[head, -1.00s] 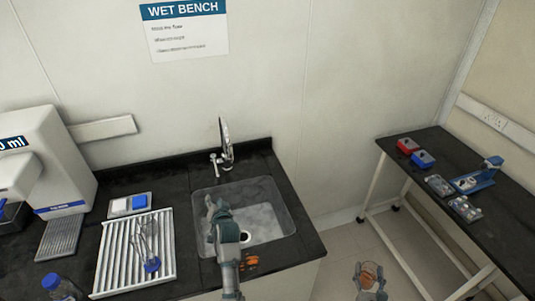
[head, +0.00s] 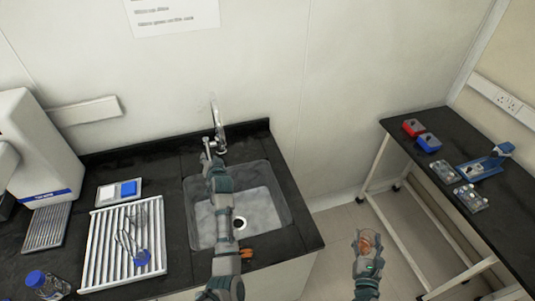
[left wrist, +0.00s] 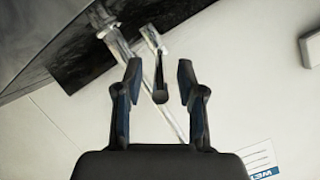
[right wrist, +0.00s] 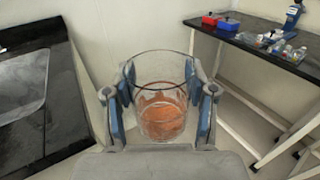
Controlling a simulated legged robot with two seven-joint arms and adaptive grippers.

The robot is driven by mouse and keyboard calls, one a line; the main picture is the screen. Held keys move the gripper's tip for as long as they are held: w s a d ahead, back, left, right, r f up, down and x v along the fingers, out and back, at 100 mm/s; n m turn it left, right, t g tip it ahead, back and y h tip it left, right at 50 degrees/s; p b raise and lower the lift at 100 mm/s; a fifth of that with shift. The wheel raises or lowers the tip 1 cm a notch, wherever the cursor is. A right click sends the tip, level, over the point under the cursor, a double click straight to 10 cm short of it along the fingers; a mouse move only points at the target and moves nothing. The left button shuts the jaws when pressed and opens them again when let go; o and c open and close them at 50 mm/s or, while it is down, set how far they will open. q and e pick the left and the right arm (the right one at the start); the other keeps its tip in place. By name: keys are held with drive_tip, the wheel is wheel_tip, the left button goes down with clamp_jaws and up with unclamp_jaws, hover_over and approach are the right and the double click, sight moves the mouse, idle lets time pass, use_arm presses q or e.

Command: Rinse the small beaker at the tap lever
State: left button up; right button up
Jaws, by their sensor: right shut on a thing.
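The tap (head: 219,135) stands behind the sink, with its lever (head: 206,150) on its left side. My left gripper (head: 212,163) is close to the lever. In the left wrist view its fingers (left wrist: 160,85) are open, and the dark-tipped lever (left wrist: 159,92) shows between them; I cannot tell whether they touch it. My right gripper (head: 368,238) is shut on the small clear beaker (right wrist: 160,85), upright to the right of the bench over the floor gap. Orange residue or liquid shows in the beaker's lower part.
The grey sink (head: 265,207) is set in the black bench, partly hidden by my left arm. A white drying rack (head: 98,250) with glassware and a blue-capped bottle (head: 48,285) are at left. A dark side table (head: 455,165) with red and blue boxes stands at right.

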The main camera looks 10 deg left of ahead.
use_arm(q)
drive_tip(key=shift+s, duration=0.1)
use_arm(e)
drive_tip(key=shift+s+r, duration=0.1)
